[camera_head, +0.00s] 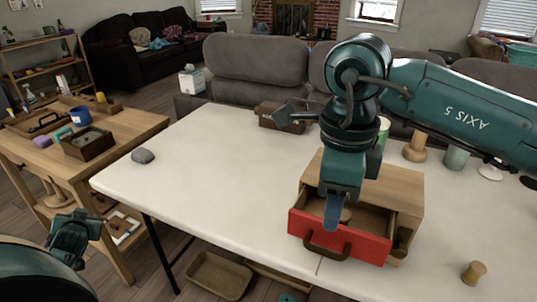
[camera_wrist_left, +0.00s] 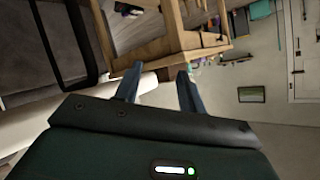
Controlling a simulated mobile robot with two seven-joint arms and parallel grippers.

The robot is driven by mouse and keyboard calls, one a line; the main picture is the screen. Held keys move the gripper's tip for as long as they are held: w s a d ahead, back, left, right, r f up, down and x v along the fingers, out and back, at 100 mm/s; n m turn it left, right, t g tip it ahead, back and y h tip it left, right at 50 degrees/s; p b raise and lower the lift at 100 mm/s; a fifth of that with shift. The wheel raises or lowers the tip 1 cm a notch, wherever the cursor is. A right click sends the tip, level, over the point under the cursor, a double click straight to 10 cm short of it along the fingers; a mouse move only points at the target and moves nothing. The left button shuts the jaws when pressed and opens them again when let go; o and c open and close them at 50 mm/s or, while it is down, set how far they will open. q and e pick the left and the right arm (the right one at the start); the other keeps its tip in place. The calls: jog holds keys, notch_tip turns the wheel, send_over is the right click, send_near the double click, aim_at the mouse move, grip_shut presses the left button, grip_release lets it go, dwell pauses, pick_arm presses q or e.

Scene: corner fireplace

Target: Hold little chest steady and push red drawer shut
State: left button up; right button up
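The little chest (camera_head: 408,187) is a light wooden box on the white table. Its red drawer (camera_head: 362,246) is pulled out toward the front, with a dark curved handle (camera_head: 328,251) on its face. A small tan round thing shows inside the drawer, partly hidden. My right gripper (camera_head: 333,214) points down in front of the chest, its blue finger overlapping the open drawer; whether it touches cannot be told. Its fingers are seen edge-on, so their gap is hidden. My left gripper (camera_wrist_left: 159,75) is open and empty, away from the chest at the far left.
The white table (camera_head: 215,185) has clear room left of the chest. A small wooden box (camera_head: 272,115) stands behind it, and a wooden peg (camera_head: 473,272) stands at front right. A grey lump (camera_head: 143,155) lies near the left edge. A wooden side table (camera_head: 100,150) stands left.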

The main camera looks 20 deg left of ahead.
pick_arm(q)
jog(key=a+r+n+g+y, duration=0.1)
jog(key=a+r+n, duration=0.2)
jog(key=a+r, duration=0.3)
jog(key=w+d+r+m+t, duration=0.1)
jog(key=w+r+t, duration=0.15)
jog(key=w, duration=0.55)
jog(key=w+d+r+m+t+h, duration=0.4)
jog(key=w+d+r, duration=0.2)
jog(key=w+d, duration=0.3)
jog(key=w+d+r+m+t+h, duration=0.3)
jog(key=w+d+r+h, duration=0.4)
jog(key=d, duration=0.5)
jog(key=w+d+r+m+h, duration=0.2)
jog(key=d+m+h, duration=0.1)
jog(key=d, duration=0.6)
jog(key=w+d+r+m+h, duration=0.1)
jog(key=d+r+m+h, duration=0.15)
jog(key=d, duration=0.75)
jog(key=s+d+f+m+g+h, duration=0.2)
jog(key=s+d+h, duration=0.1)
jog(key=d, duration=0.5)
jog(key=s+d+f+m+g+h, duration=0.1)
jog(key=s+d+m+g+h, duration=0.2)
jog(key=d, duration=0.5)
jog(key=shift+n+t+h, duration=0.25)
jog(key=shift+n+t, duration=0.1)
jog(key=shift+n, duration=0.2)
jog(key=x, duration=1.2)
jog(key=shift+s, duration=0.1)
